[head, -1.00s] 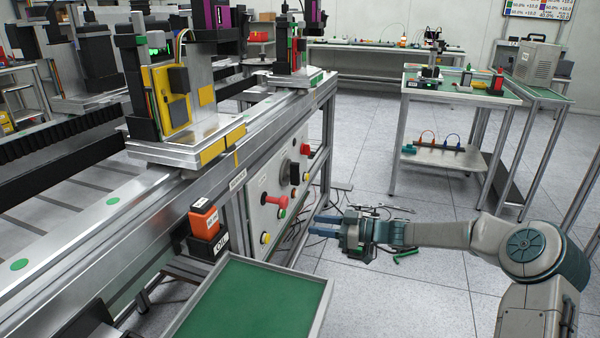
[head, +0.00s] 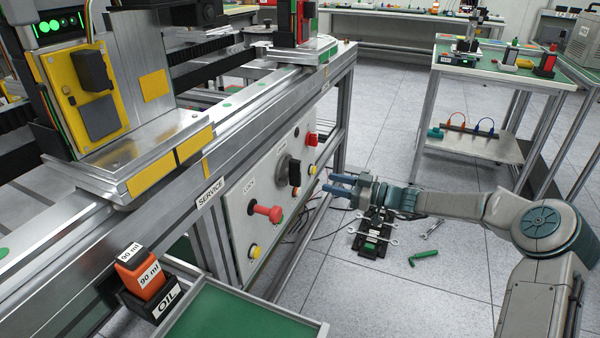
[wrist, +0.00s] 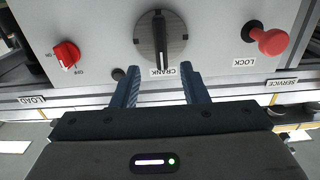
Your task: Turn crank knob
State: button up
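The crank knob is a round grey dial with a black handle (head: 294,172) on the light grey front panel. In the wrist view the crank knob (wrist: 160,38) is at top centre, above its CRANK label, with the handle pointing up and down in the picture. My gripper (head: 330,183) is in front of the panel, to the right of the knob in the head view. In the wrist view its two blue fingers (wrist: 158,75) are apart, with nothing between them but the panel and label. The fingertips appear short of the handle.
A red LOCK knob (head: 267,211) and a red switch (head: 311,139) flank the crank on the panel. A green-topped tray (head: 240,325) and an orange oil bottle (head: 140,272) are at the front. Tools (head: 375,238) lie on the floor under my arm.

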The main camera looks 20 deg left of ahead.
aim_at(300, 175)
jog(key=a, duration=0.4)
jog(key=a+b, duration=0.1)
jog(key=a, duration=0.6)
jog(key=shift+w+a, duration=0.3)
jog(key=shift+w, duration=0.1)
jog(key=shift+b, duration=0.3)
grip_shut()
